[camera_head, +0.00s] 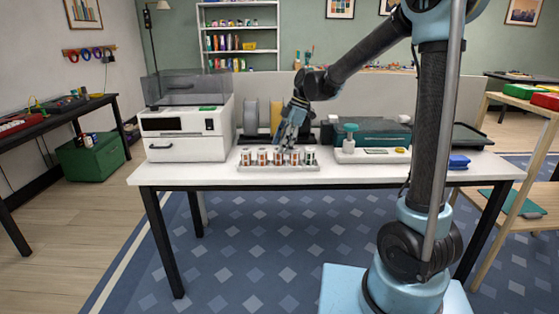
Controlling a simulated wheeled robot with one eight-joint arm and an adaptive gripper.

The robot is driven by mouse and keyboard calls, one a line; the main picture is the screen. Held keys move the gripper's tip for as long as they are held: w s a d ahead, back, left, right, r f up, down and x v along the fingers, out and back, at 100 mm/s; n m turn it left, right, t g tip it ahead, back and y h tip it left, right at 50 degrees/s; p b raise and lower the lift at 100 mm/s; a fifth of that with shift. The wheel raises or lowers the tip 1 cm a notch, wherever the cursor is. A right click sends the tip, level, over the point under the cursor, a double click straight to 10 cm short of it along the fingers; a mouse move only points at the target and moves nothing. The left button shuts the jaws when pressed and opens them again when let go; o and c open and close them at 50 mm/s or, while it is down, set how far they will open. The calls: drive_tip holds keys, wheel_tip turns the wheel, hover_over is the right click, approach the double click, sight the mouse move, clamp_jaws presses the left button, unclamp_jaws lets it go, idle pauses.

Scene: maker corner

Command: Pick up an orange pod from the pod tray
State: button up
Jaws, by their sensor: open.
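The pod tray (279,167) is a light, shallow tray near the front edge of the white table. Several small pods (262,157) stand upright in it in a row, with orange-brown and pale bands; the one at the right end looks greyer. My gripper (289,141) is over the middle of the tray, pointing down, just above or at the pod tops. It is open. I cannot tell whether the fingers touch or straddle a pod. The gripper partly hides the pods behind it.
A white machine (187,127) with a clear lid stands left of the tray. Two spools (264,117) stand behind. A press with a green knob (349,139) and a dark green case (375,129) are to the right. Blue blocks (458,162) lie near the right end. The front table strip is clear.

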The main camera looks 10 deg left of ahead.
sight(278, 158)
drive_tip(key=shift+x, duration=1.9)
drive_tip(key=shift+a, duration=0.1)
drive_tip(key=shift+c, duration=0.2)
drive_tip(key=c, duration=1.1)
